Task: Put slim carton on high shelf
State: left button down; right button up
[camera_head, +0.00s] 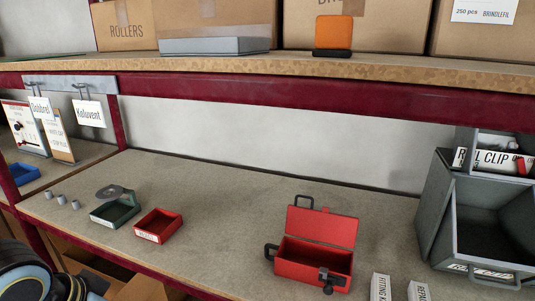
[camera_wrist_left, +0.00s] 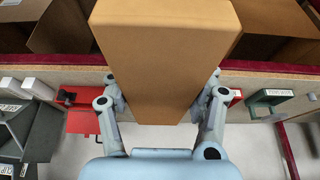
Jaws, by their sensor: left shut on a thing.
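A plain brown carton (camera_wrist_left: 165,60) fills the middle of the left wrist view. The two fingers of my left gripper (camera_wrist_left: 162,98) press on its sides, so the gripper is shut on it. The high shelf (camera_head: 300,68) runs across the top of the head view, with a dark red front edge. The held carton and left gripper do not show in the head view. My right gripper is in neither view.
The high shelf holds large cardboard boxes (camera_head: 358,24), a flat grey box (camera_head: 214,46) and an orange block (camera_head: 334,31) on a black base. Below stand an open red toolbox (camera_head: 315,258), small red (camera_head: 158,226) and green (camera_head: 115,212) bins, and grey bins (camera_head: 485,225) at right.

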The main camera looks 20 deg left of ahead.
pick_arm(q)
jog(key=f+b, duration=0.3)
jog(key=shift+w+f, duration=0.2)
jog(key=shift+f, duration=0.05)
notch_tip(320, 180, down, 12)
jog(key=b, duration=1.1)
jog(key=shift+s, duration=0.2)
jog(key=shift+r, duration=0.25)
